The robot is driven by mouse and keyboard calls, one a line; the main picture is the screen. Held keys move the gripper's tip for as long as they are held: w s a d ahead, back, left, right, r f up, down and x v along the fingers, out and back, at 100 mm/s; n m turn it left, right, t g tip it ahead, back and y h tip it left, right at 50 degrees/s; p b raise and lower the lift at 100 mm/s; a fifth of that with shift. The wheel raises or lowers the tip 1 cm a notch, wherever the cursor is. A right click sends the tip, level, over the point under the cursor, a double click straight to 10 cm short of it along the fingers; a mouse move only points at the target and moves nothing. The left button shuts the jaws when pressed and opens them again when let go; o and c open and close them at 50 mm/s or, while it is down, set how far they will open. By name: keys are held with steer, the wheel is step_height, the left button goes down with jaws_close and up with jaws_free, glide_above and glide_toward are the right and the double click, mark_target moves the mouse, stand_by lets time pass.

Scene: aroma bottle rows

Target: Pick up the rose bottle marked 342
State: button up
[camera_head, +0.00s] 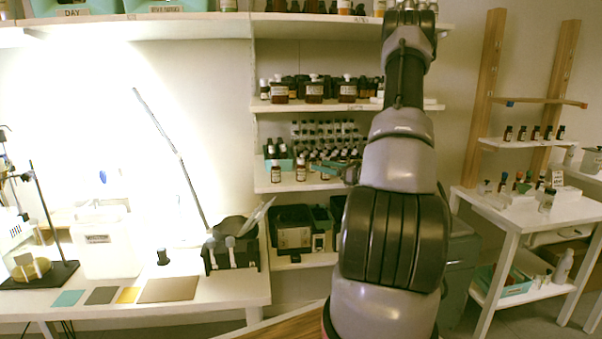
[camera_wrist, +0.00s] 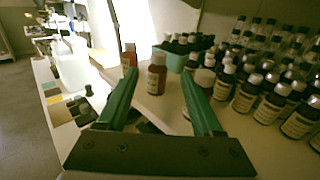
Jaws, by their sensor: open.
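Small brown bottles with pale labels stand on the middle shelf. In the wrist view, one amber bottle (camera_wrist: 156,78) stands upright between and beyond the fingertips, with another amber bottle (camera_wrist: 129,57) farther back to its left. A third bottle (camera_wrist: 204,77) is partly hidden behind the right finger. No label is readable as 342, so I cannot tell which is the rose bottle. My gripper (camera_wrist: 159,75) has green fingers spread apart, with nothing between them.
Dense rows of bottles (camera_wrist: 270,95) stand right of my fingers. A teal box (camera_wrist: 176,57) with dark bottles is behind. The shelf above (camera_head: 270,104) holds larger brown bottles. A desk (camera_head: 200,290) stands left, a white side table (camera_head: 500,208) right.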

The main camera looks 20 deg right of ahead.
mark_target(301, 164)
steer(key=x, duration=0.4)
steer(key=shift+w+a, duration=0.15)
steer(key=shift+w, duration=0.05)
steer(key=x, duration=0.5)
steer(key=shift+f, duration=0.2)
jaws_close()
